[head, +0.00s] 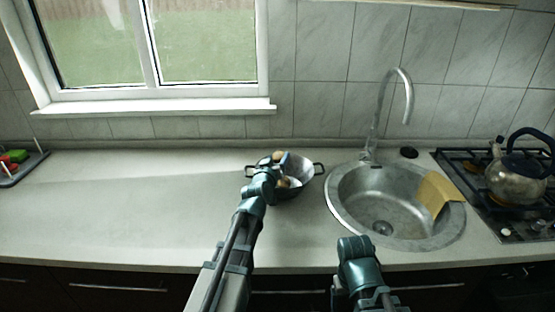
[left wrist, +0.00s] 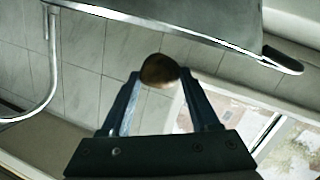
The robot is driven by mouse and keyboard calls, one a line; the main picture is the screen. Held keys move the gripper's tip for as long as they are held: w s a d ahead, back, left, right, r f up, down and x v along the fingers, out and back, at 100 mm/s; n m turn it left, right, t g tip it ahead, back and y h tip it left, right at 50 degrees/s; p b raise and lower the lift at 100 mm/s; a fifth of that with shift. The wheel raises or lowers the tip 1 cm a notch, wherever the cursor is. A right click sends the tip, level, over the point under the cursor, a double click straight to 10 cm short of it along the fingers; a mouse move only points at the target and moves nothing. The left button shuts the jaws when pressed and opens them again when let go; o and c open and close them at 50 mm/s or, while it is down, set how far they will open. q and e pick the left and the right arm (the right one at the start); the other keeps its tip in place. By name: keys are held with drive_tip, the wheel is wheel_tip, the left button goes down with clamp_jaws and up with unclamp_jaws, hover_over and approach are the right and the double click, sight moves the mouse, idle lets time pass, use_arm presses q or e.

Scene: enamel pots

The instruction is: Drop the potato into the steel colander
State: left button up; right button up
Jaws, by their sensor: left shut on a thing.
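The steel colander (head: 308,172), a bowl with two dark side handles, stands on the counter left of the sink. Its rim and one handle also fill the top of the left wrist view (left wrist: 190,22). My left gripper (head: 284,163) is over the colander in the head view and hides part of its inside. In the left wrist view the gripper (left wrist: 160,75) is shut on the brown, rounded potato (left wrist: 159,70), held between the fingertips close to the colander's rim. Tan patches show around the gripper in the head view, too small to tell apart.
A kettle (head: 517,178) stands on the hob. A tray (head: 22,170) is far left.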

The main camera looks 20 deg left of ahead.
use_arm(q)
wheel_tip(320, 180, down, 4)
drive_tip(key=b, duration=0.2)
drive_tip(key=shift+r+b, duration=0.15)
drive_tip(key=shift+b, duration=0.2)
use_arm(e)
wheel_tip(320, 180, down, 4)
drive_tip(key=shift+r, duration=0.2)
use_arm(q)
drive_tip(key=shift+r, duration=0.1)
drive_tip(key=o, duration=1.5)
drive_tip(key=shift+s, duration=0.15)
